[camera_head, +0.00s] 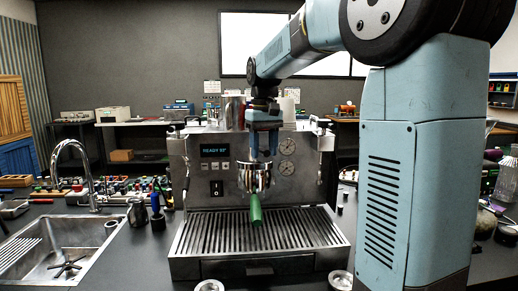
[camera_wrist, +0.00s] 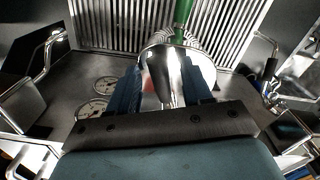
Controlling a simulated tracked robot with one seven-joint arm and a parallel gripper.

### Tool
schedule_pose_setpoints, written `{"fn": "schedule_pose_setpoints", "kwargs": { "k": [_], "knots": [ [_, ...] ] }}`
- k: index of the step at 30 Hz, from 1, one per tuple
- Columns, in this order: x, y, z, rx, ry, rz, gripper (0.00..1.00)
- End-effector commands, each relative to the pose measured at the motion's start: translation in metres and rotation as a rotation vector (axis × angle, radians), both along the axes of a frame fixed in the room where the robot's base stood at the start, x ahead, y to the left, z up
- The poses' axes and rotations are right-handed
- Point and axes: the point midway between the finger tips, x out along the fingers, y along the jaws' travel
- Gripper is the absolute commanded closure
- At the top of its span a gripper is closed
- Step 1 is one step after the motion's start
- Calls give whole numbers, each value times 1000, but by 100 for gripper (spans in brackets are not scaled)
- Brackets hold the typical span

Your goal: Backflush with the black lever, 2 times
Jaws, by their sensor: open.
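The steel brewer (camera_head: 262,225) stands on the counter, its display reading about "READY 93°". A portafilter with a green handle (camera_head: 256,210) sits at the group head (camera_head: 255,180), handle pointing forward; the green handle also shows in the wrist view (camera_wrist: 182,14). My gripper (camera_head: 263,150) is open, pointing down at the group head. In the wrist view, its blue fingers (camera_wrist: 166,84) stand on either side of the shiny group-head metal; contact cannot be told. Black-tipped controls show at the brewer's upper left (camera_head: 177,127) and upper right (camera_head: 324,123); I cannot tell which is the black lever.
Two gauges (camera_head: 288,147) are right of my gripper. A slatted drip tray (camera_head: 262,231) lies below. A sink with a curved tap (camera_head: 72,146) is at left, with dark jugs (camera_head: 138,213) beside the brewer. Clear counter is scarce.

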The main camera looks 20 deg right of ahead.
Motion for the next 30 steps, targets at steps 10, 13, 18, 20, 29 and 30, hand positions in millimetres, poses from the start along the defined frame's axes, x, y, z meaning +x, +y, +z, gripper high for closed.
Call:
{"fn": "schedule_pose_setpoints", "kwargs": {
  "k": [10,13,18,20,29,30],
  "knots": [
    [0,0,0,0,0,1,68],
    [0,0,0,0,0,1,68],
    [0,3,0,0,0,-29,68],
    [0,6,0,0,0,-64,68],
    [-1,17,0,0,0,-202,68],
    [-1,19,0,0,0,-224,68]
  ]
}}
